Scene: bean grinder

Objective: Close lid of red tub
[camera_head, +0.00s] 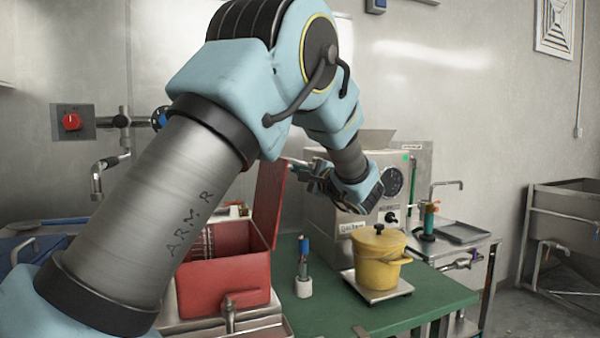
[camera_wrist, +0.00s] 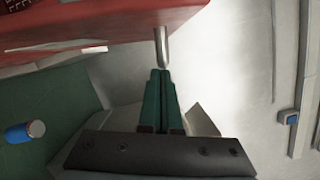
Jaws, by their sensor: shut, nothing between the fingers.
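The red tub (camera_head: 222,288) stands left of centre in the head view. Its red lid (camera_head: 270,198) stands open and upright at the tub's right side. My gripper (camera_head: 298,168) is at the right side of the lid, near its upper edge; my arm crosses in front of part of the tub. In the wrist view, the lid (camera_wrist: 110,27) fills the upper left. The gripper's green fingers (camera_wrist: 160,72) are together and empty, just below a short metal bar (camera_wrist: 162,46) at the lid's edge. I cannot tell if they touch it.
A yellow lidded pot (camera_head: 378,262) sits on a scale on the green table (camera_head: 440,292). A small blue-topped device (camera_head: 303,270) stands between tub and pot. A metal machine with a gauge (camera_head: 330,220) stands behind my gripper.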

